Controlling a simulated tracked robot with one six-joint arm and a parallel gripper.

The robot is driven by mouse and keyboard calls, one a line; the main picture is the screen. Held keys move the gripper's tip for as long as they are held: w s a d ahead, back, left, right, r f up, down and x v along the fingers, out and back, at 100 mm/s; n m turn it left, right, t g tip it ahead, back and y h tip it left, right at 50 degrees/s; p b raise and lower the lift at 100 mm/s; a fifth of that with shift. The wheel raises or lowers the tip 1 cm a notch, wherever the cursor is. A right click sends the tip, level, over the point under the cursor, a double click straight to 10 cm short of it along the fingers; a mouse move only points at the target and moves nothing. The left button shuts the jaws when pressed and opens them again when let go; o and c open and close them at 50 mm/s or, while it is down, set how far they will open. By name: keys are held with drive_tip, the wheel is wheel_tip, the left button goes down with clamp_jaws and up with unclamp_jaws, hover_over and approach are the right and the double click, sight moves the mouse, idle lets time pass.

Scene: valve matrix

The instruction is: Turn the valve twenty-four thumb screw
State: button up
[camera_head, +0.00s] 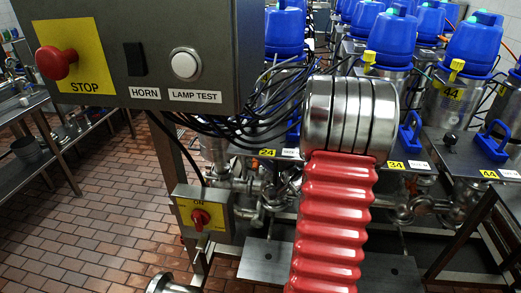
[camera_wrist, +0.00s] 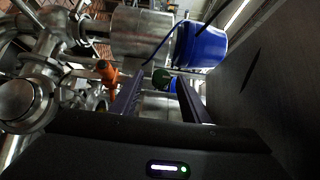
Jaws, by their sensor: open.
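The label plate marked 24 (camera_head: 268,152) shows in the head view, left of centre. The valve behind it has a blue cap (camera_head: 285,32) and is partly covered by black cables and a large foreground shape. I cannot make out its thumb screw in the head view. My gripper (camera_wrist: 160,77) shows in the wrist view, its two dark fingers apart. A small green round part (camera_wrist: 160,77) with a bit of blue appears between the fingertips; I cannot tell if it touches them. An orange part (camera_wrist: 108,72) lies just left of the left finger. I cannot tell which part is the thumb screw.
In the wrist view, a steel cylinder (camera_wrist: 140,35) and a blue cap (camera_wrist: 203,45) lie beyond the fingers. Steel pipework (camera_wrist: 30,100) is at left, a dark panel (camera_wrist: 265,80) at right.

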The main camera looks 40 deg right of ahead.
drive_tip(key=shift+w, duration=0.2)
clamp_jaws()
idle(0.5)
